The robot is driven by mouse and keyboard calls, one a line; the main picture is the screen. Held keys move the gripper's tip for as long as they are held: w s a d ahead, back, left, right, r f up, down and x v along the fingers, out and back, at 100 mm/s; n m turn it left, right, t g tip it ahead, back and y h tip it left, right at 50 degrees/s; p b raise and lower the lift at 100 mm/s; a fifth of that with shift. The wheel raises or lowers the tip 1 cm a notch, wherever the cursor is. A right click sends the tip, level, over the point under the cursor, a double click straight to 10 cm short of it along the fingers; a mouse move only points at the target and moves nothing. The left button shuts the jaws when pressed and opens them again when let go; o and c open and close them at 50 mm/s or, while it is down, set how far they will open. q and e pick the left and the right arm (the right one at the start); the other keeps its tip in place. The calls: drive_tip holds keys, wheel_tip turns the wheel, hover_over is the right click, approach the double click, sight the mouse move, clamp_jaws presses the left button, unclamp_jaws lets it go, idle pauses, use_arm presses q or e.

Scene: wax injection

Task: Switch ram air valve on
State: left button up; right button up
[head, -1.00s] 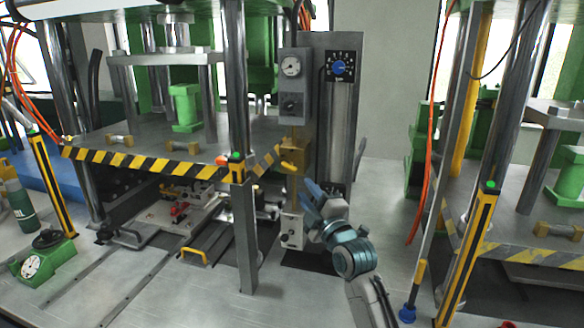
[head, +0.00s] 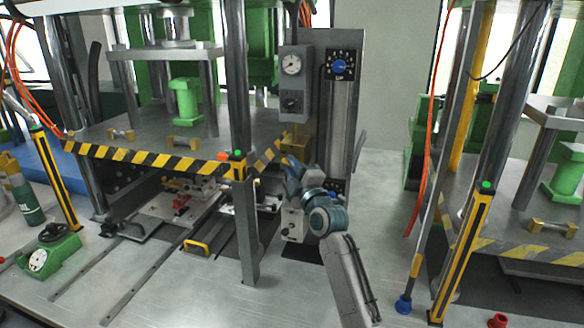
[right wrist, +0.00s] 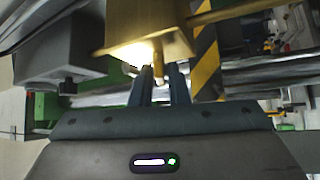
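A brass valve block (head: 300,137) sits on the grey control column, below the box with the gauge. It shows large at the top of the right wrist view (right wrist: 150,32), with a small brass stem (right wrist: 158,72) below it. My right gripper (head: 291,166) is just below and in front of the block, partly covering it. In the right wrist view its two dark fingers (right wrist: 160,78) stand apart, with the stem between their tips. I see a gap beside the stem; whether a finger touches it I cannot tell. My left gripper is not in view.
A gauge box (head: 295,80) and a blue dial (head: 340,66) are above. A grey lower box (head: 292,224) is below my right gripper. The press post (head: 246,235) and striped platen edge (head: 150,160) are close on the left. Floor space right of the column is clear.

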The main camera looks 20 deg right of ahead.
clamp_jaws()
drive_tip(key=shift+w+a+f+m+t+h+b, duration=0.15)
drive_tip(key=shift+m+t+h+b, duration=0.2)
drive_tip(key=shift+m+h, duration=3.1)
drive_tip(key=shift+w+a+f+m+t+h+b, duration=0.1)
drive_tip(key=shift+a+m+t+h+b, duration=0.3)
drive_tip(key=shift+m+h, duration=3)
drive_tip(key=shift+w+d+f+m+t+h+b, duration=0.15)
drive_tip(key=shift+m+h+b, duration=0.35)
drive_tip(key=shift+m+h, duration=2.9)
drive_tip(key=m+y, duration=0.2)
drive_tip(key=m, duration=0.1)
drive_tip(key=shift+s+a, duration=0.1)
